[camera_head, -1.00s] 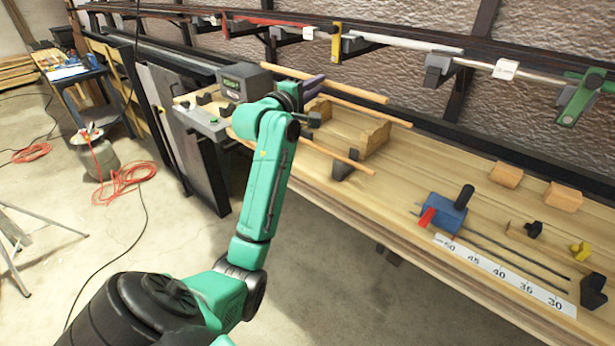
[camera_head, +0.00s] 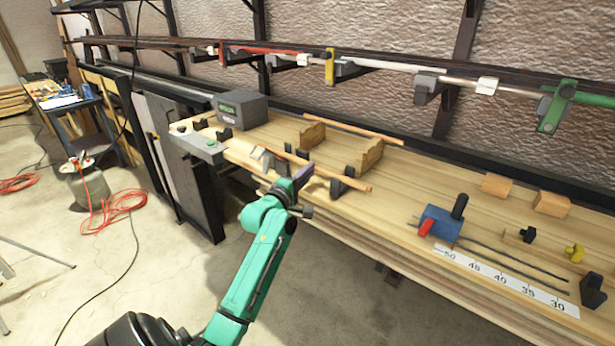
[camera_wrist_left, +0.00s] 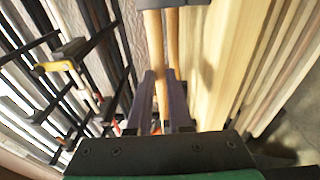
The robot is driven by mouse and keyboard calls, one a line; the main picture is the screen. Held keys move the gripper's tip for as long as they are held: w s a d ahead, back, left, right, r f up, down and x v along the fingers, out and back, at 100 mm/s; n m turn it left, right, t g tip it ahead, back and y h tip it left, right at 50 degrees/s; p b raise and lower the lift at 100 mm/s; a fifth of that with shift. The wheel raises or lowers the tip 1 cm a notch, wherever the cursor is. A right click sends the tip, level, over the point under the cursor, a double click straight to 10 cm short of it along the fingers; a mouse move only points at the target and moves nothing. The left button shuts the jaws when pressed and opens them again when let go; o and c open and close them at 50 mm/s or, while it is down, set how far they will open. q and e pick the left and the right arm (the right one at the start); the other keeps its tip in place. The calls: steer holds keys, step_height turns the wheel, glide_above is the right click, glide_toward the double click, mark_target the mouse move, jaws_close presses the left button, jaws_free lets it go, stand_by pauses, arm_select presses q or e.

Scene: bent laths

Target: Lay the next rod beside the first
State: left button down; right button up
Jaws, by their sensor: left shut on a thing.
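My left gripper (camera_head: 300,178), with purple fingers, is low over the bench's front edge. It is shut on a wooden rod (camera_wrist_left: 160,90), which shows between the fingers in the left wrist view. A second rod (camera_wrist_left: 173,48) runs close beside it there, and both pass under a dark block at the top. In the head view the rods by the gripper look like one pale rod (camera_head: 345,178), lying at the dark holders; whether they touch is unclear. Another rod (camera_head: 350,130) lies farther back, by two notched wooden blocks. My right gripper is not in view.
A grey box with a display (camera_head: 242,110) stands at the bench's left end. A blue tool (camera_head: 440,222), a numbered scale (camera_head: 500,278) and small blocks are on the right. A rail with clamps (camera_head: 400,68) runs along the wall. The bench between has free room.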

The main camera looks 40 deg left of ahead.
arm_select(q)
steer(key=shift+f, duration=0.35)
steer(key=shift+f, duration=0.55)
steer(key=c, duration=0.9)
jaws_free()
steer(key=shift+o, duration=0.3)
steer(key=shift+s, duration=0.1)
